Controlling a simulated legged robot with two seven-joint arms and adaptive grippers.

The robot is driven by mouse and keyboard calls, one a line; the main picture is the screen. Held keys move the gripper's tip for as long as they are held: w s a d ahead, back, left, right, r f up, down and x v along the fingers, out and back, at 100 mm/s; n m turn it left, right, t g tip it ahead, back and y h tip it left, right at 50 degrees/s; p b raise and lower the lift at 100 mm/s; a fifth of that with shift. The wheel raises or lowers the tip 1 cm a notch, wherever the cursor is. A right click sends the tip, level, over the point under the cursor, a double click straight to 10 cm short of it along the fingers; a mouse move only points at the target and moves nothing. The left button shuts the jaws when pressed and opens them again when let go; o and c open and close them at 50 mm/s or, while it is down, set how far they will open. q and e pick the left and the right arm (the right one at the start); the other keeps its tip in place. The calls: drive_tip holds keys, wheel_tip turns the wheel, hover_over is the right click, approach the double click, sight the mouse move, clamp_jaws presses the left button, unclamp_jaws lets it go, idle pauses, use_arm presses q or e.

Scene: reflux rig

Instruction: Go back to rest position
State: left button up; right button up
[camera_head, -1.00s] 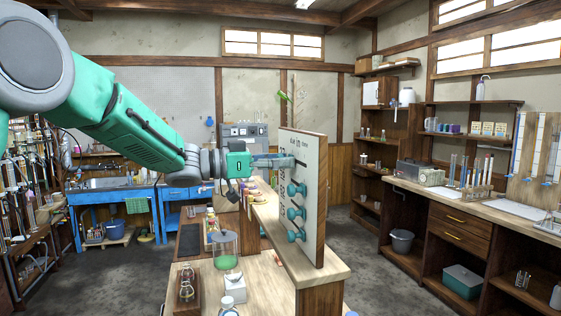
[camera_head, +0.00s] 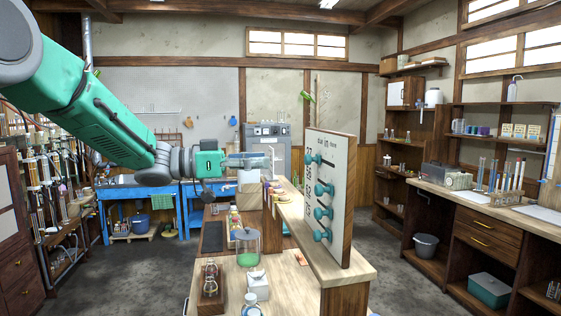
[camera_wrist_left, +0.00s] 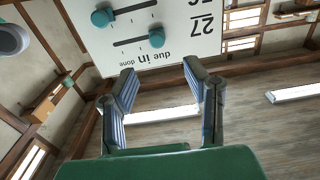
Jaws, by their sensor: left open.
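My left gripper (camera_head: 252,160) is open and empty, to the left of the upright board and apart from it in the head view. The white board (camera_head: 341,162) has a wooden edge and several teal slider knobs on its face; the top knob (camera_head: 317,158) sits above the others. In the left wrist view, the open fingers (camera_wrist_left: 163,85) have nothing between them. The board (camera_wrist_left: 185,22) shows upside down beyond them, with two teal knobs (camera_wrist_left: 156,38) and the words "due in" and "done". My right gripper is not in view.
The board stands on a wooden bench (camera_head: 350,275) holding a jar with green content (camera_head: 247,246) and small bottles. A shelf rack of glassware (camera_head: 50,190) is at the left, below my left arm. A counter (camera_head: 480,205) runs along the right. Floor between is clear.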

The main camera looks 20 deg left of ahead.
use_arm(q)
drive_tip(key=shift+s+a, duration=0.3)
drive_tip(key=shift+a, duration=0.25)
drive_tip(key=shift+d, duration=0.1)
drive_tip(key=shift+f, duration=0.15)
